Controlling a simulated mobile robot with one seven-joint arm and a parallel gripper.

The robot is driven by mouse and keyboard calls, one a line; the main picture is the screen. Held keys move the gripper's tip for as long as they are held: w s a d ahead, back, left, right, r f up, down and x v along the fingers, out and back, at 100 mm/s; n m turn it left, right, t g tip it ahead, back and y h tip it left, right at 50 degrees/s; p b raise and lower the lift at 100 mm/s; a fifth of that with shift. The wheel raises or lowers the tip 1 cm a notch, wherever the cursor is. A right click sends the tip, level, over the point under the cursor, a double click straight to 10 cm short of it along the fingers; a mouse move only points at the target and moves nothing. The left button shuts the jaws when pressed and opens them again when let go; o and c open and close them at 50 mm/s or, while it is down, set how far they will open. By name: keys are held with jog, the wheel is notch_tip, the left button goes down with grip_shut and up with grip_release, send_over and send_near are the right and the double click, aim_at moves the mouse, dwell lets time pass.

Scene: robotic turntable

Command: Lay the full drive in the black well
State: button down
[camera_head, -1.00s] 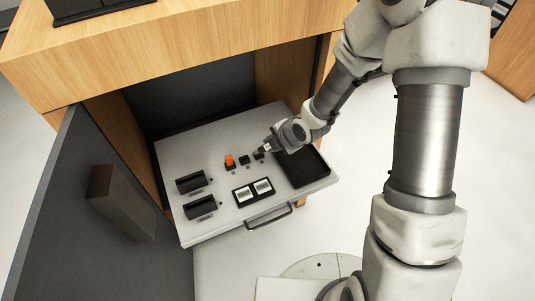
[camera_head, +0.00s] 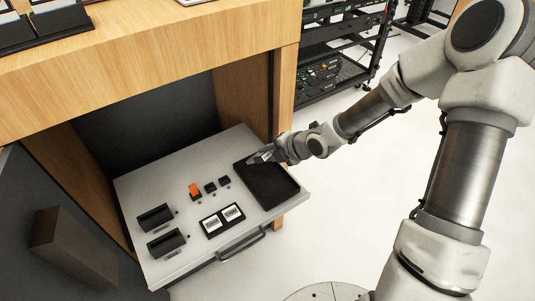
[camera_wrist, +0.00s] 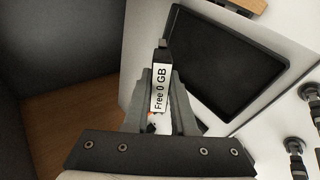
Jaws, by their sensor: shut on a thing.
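My gripper (camera_head: 265,158) is shut on a small dark drive (camera_wrist: 162,62) with a white label that reads "Free 0 GB" in the wrist view. The black well (camera_head: 285,193) is a shallow rectangular tray at the right end of the pull-out shelf. In the wrist view the black well (camera_wrist: 228,62) lies right beside the drive. In the head view the gripper is over the well's far left edge. I cannot tell how high the drive is above it.
The pull-out shelf (camera_head: 145,190) also holds two black docks (camera_head: 155,217), an orange piece (camera_head: 195,190) in a socket, two small black sockets (camera_head: 224,181), and a black tray with two white-labelled pieces (camera_head: 222,220). A wooden cabinet surrounds the shelf. An open door stands at left.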

jog(key=shift+f+b, duration=2.4)
jog(key=shift+f, duration=0.55)
jog(key=c, duration=0.6)
grip_release()
jog(key=shift+c, duration=0.2)
jog(key=shift+r, duration=0.1)
jog(key=p+v, duration=1)
jog(key=v, duration=0.7)
jog(key=shift+d, duration=0.2)
